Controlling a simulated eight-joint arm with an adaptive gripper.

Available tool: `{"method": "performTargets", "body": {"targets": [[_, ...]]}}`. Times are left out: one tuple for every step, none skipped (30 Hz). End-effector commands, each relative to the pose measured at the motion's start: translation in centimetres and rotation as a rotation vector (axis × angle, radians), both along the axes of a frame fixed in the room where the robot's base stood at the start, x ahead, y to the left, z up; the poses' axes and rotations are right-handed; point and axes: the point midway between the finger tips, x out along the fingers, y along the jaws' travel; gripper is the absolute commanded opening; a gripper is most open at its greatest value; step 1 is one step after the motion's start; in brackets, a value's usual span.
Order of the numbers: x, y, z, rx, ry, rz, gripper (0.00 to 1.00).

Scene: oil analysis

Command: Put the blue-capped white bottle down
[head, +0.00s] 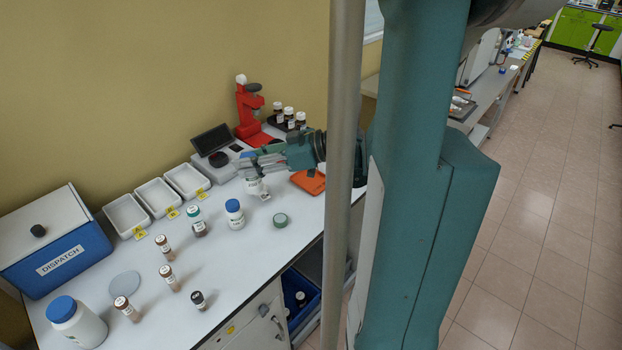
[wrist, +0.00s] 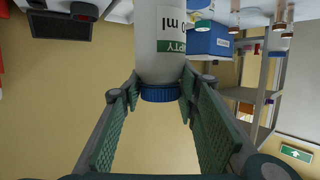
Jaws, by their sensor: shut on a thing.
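My gripper (head: 250,168) is shut on a white bottle (wrist: 161,45) with a blue cap (wrist: 161,94), near the scale. In the wrist view the bottle sits between the two green-padded fingers (wrist: 158,105), its label partly reading "EMPTY". Another blue-capped white bottle (head: 235,214) stands upright on the white counter (head: 225,268), and a larger blue-capped white jar (head: 76,323) stands at the front left.
A scale (head: 222,165), a red device (head: 250,108) and dark bottles (head: 289,117) stand behind. Three labelled white trays (head: 158,197), the blue DISPATCH box (head: 62,258) and several small vials (head: 169,277) are to the left. A green disc (head: 280,220) and orange item (head: 308,182) lie nearby.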

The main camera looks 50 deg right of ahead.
Motion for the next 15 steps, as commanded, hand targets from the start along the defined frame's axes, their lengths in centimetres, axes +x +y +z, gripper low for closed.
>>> {"method": "performTargets", "body": {"targets": [[0.1, -1.7, 0.1, 0.001, 0.001, -0.014, 0.20], [0.1, -2.6, 0.1, 0.001, 0.001, -0.020, 0.20], [0.2, -3.9, 0.1, 0.001, 0.001, -0.030, 0.20], [0.2, -4.9, 0.1, 0.001, 0.001, -0.037, 0.20], [0.2, -5.8, 0.1, 0.001, 0.001, -0.044, 0.20], [0.1, -7.1, 0.1, 0.001, 0.000, -0.054, 0.20], [0.1, -8.1, 0.1, 0.002, 0.001, -0.060, 0.20], [0.0, -9.0, 0.1, 0.002, 0.001, -0.067, 0.20], [-0.1, -10.3, 0.0, 0.002, 0.001, -0.076, 0.20], [-0.2, -11.3, 0.0, 0.002, 0.001, -0.083, 0.20], [-0.3, -12.3, 0.0, 0.003, 0.002, -0.090, 0.20], [-0.5, -13.6, 0.0, 0.003, 0.002, -0.100, 0.20], [-0.6, -14.6, 0.0, 0.003, 0.002, -0.106, 0.20], [-0.8, -15.5, -0.1, 0.004, 0.003, -0.113, 0.20], [-1.0, -16.7, -0.1, 0.004, 0.001, -0.122, 0.20]]}}
